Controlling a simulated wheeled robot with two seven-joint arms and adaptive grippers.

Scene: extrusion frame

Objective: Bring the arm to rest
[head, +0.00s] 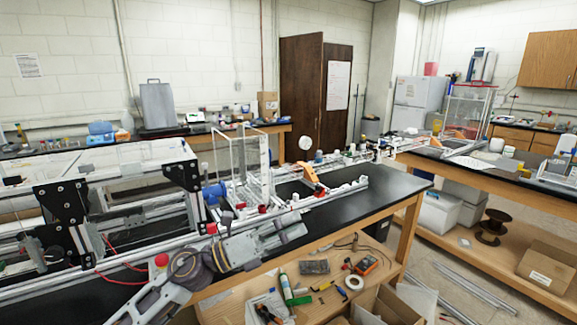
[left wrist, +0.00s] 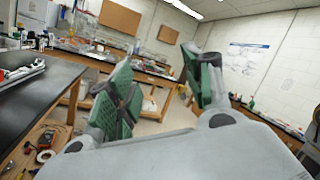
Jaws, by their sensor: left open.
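My left arm comes in from the lower left in the head view, and its gripper (head: 293,226) is over the front part of the black bench top (head: 372,195). In the left wrist view the gripper's two green-padded fingers (left wrist: 162,88) stand wide apart with nothing between them. The fingers are small and hard to make out in the head view. My right gripper is in neither view.
The extrusion frame (head: 128,205) stands left on the bench, close to my arm. A clear box frame (head: 240,165) and an orange clamp (head: 313,180) are behind the gripper.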

